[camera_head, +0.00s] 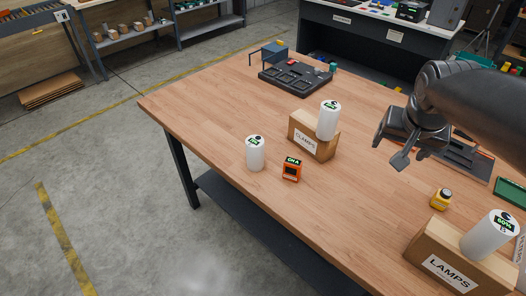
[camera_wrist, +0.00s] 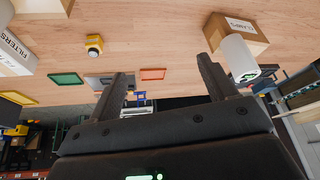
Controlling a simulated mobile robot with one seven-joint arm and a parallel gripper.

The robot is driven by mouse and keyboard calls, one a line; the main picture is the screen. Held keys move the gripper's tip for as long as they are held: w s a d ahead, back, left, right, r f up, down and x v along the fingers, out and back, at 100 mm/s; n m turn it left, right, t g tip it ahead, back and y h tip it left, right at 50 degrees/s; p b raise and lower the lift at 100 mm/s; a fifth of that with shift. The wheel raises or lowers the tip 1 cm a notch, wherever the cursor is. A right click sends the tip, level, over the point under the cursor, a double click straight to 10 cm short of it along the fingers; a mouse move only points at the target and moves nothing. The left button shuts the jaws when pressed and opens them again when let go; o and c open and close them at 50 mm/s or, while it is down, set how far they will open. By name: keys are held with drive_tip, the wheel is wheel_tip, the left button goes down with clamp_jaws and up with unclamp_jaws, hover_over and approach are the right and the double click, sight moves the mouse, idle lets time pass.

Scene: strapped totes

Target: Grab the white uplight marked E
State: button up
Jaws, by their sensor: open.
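Three white cylindrical lamps show in the head view. One lamp (camera_head: 255,155) stands on the table near its left edge. Another (camera_head: 328,122) is at a cardboard box labelled CLAMPS (camera_head: 313,140). The third (camera_head: 489,237) is at a box labelled LAMPS (camera_head: 450,262). Each has a dark and green marking on top; I cannot read an E on any of them. My gripper (camera_head: 390,150) is open and empty, above the table right of the CLAMPS box. In the wrist view, my gripper (camera_wrist: 163,70) shows both fingers apart, with one white lamp (camera_wrist: 238,58) beyond the right finger.
An orange device (camera_head: 291,170) stands beside the left lamp. A yellow device (camera_head: 441,199) and a green tray (camera_head: 510,192) are at right. A dark organiser tray (camera_head: 296,77) lies at the far end. The wooden table (camera_head: 220,110) has bare room between these.

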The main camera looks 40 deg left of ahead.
drive_tip(key=a+f+n, duration=0.1)
drive_tip(key=a+f, duration=0.2)
drive_tip(key=a, duration=0.7)
drive_tip(key=n+y, duration=0.1)
drive_tip(key=n, duration=0.2)
hover_over(256, 142)
drive_tip(key=s+d, duration=0.2)
wheel_tip(256, 142, down, 9)
drive_tip(key=shift+w+a+g, duration=0.1)
drive_tip(key=shift+a+g, duration=0.15)
drive_tip(key=shift+g, duration=0.25)
drive_tip(key=x, duration=0.5)
drive_tip(key=shift+w+f, duration=0.1)
drive_tip(key=shift+f, duration=0.1)
drive_tip(key=x, duration=0.5)
drive_tip(key=shift+s+f, duration=0.15)
drive_tip(key=shift+s, duration=0.25)
drive_tip(key=c, duration=1.5)
